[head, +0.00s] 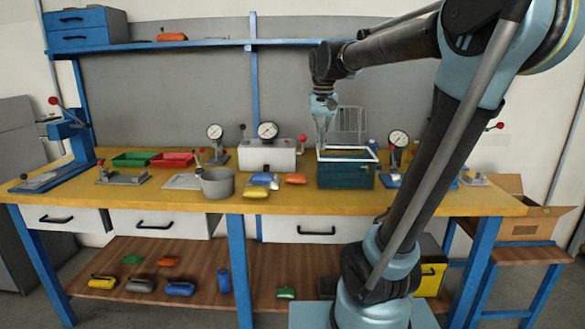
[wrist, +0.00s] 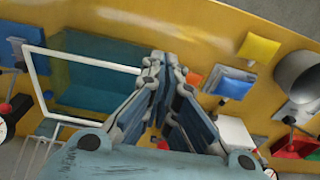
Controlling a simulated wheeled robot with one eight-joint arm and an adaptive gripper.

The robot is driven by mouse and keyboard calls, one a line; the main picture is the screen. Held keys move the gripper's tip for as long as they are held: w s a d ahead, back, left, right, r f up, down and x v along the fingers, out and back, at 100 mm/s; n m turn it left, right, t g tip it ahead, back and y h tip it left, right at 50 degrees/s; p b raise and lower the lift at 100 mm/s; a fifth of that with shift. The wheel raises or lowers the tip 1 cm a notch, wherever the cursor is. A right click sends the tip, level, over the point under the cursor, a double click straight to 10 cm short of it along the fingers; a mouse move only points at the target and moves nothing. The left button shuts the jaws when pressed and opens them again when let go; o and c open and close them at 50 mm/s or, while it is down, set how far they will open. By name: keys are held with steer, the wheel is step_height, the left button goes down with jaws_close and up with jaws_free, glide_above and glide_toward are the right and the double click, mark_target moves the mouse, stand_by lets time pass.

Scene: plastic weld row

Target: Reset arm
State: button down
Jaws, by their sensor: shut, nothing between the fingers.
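My arm reaches from the right over the yellow-topped workbench (head: 290,202). My gripper (head: 322,146) points down above the bench, close to the left back part of a teal bin (head: 345,178) with a white rim frame. In the wrist view the gripper (wrist: 160,62) has its fingers together at the tips, with nothing between them. The bin (wrist: 95,75) and its white frame lie to the left of the fingers there. I cannot tell the exact height of the fingertips above the bench.
Dial gauges (head: 267,131) and a white box (head: 266,155) stand at the back. A grey pot (head: 217,184), a yellow piece (head: 255,192) and an orange piece (head: 296,179) lie left of the bin. A blue lever press (head: 70,135) stands far left. An overhead shelf (head: 200,43) runs behind.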

steer(key=s+d+f, duration=0.5)
steer(key=s+f, duration=0.5)
steer(key=f, duration=0.2)
steer(key=s+d+f+t, duration=0.1)
steer(key=s+d+f, duration=0.4)
steer(key=s+f, duration=0.5)
steer(key=shift+s+f, duration=0.4)
steer(key=shift+f, duration=0.5)
steer(key=shift+w, duration=0.1)
steer(key=shift+w+a+f, duration=0.1)
steer(key=shift+w+f, duration=0.1)
steer(key=shift+w, duration=0.15)
